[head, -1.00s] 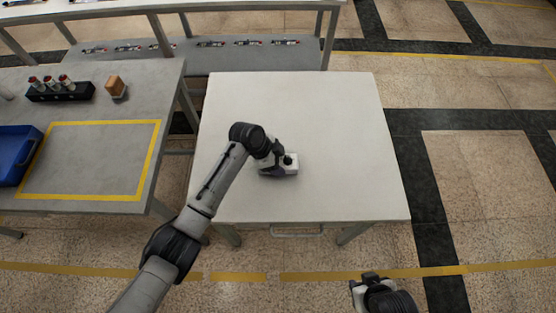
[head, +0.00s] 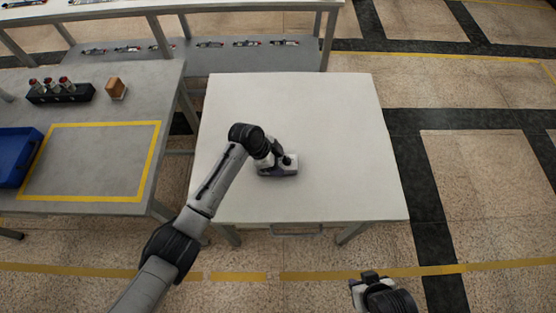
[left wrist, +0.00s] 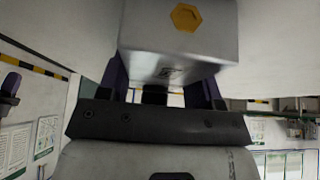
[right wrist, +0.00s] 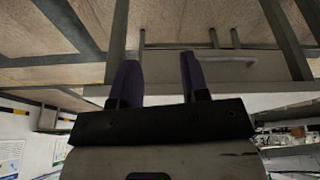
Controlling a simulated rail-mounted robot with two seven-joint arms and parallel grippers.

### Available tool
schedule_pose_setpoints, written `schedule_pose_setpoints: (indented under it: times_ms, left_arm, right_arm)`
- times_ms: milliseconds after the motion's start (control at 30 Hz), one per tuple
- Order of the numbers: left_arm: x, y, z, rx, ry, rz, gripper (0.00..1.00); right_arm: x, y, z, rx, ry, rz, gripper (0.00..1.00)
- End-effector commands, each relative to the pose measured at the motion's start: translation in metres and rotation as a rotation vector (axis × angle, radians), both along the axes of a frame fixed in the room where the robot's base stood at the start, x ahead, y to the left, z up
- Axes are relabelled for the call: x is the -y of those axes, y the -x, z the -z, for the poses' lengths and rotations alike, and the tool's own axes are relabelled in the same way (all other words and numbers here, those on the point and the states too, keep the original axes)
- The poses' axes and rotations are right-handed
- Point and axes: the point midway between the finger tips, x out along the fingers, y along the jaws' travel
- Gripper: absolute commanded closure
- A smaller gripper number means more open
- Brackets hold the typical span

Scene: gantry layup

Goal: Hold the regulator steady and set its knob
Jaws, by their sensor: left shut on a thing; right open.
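The regulator (head: 289,169) is a small grey block near the middle of the white table (head: 330,130), with a small dark part that looks like its knob (head: 287,160) on top. My left gripper (head: 276,168) is shut on the regulator. In the left wrist view, the silver regulator body (left wrist: 160,42), with a yellow hexagon on its face, sits between the purple fingers (left wrist: 162,82). The arm hides part of the regulator in the head view. My right gripper (head: 368,279) is open and empty, off the table's front edge; its parted fingers (right wrist: 159,72) show in the right wrist view.
The white table is otherwise clear. At left, a grey bench holds a blue bin (head: 18,158), a black rack with red-topped items (head: 60,93), a brown block (head: 116,88) and a yellow-outlined area (head: 90,160). A shelf with several parts (head: 210,55) stands behind.

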Motion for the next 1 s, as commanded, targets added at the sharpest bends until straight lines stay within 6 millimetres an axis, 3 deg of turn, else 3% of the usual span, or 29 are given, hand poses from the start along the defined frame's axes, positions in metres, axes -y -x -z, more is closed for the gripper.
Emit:
schedule_pose_setpoints:
  times_ms: [167, 333, 600, 1000]
  left_arm:
    - [0.0, 0.0, -0.001, 0.001, 0.001, 0.0, 0.79]
    - [0.0, -0.001, -0.001, 0.002, 0.002, 0.0, 0.79]
    - [0.0, -0.001, -0.001, 0.002, 0.002, 0.0, 0.79]
    - [0.0, -0.001, -0.002, 0.002, 0.002, 0.0, 0.79]
  right_arm:
    - [0.0, -0.02, -0.01, 0.05, 0.001, 0.0, 0.58]
    - [0.001, -0.074, -0.042, 0.189, 0.002, -0.001, 0.58]
    - [-0.008, -0.17, -0.135, 0.488, 0.008, -0.038, 0.58]
    - [-0.048, -0.282, -0.257, 0.757, 0.045, -0.175, 0.58]
